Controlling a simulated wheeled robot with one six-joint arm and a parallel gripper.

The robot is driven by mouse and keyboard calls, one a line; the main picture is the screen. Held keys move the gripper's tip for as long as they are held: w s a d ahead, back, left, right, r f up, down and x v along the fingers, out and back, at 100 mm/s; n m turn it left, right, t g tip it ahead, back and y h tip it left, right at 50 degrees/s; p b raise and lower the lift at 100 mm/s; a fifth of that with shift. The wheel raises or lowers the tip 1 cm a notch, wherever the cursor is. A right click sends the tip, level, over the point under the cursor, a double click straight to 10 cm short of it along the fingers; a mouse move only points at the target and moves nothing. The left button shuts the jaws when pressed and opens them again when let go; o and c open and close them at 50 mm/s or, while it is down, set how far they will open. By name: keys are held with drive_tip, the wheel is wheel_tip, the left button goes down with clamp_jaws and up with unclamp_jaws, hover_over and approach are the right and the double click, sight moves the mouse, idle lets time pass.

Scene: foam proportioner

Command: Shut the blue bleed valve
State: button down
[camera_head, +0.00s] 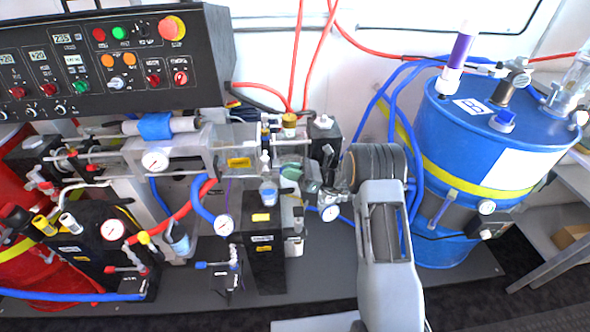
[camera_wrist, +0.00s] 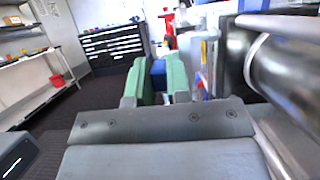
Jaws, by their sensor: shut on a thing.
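My gripper (camera_head: 290,172) reaches in from the right over the middle of the machine, its green fingers beside the clear and metal fittings. In the wrist view the two green fingers (camera_wrist: 161,82) stand close together with a blue part between them, which appears to be the handle of the blue bleed valve (camera_wrist: 158,76). The fingers are shut on it. They hide most of the valve, and its turn angle cannot be made out. In the head view the valve is not clearly visible behind my fingers and wrist.
A blue drum (camera_head: 460,130) stands to the right with hoses around it. A control panel (camera_head: 110,65) is at upper left. A large dark cylinder (camera_wrist: 285,65) fills the wrist view's right side.

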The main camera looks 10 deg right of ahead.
drive_tip(key=shift+f, duration=0.15)
drive_tip(key=c, duration=1.1)
unclamp_jaws()
drive_tip(key=b+v, duration=1.3)
drive_tip(key=b, duration=1.9)
drive_tip(key=shift+d+f+b, duration=0.15)
drive_tip(key=shift+d+b, duration=0.1)
drive_tip(key=shift+b, duration=0.05)
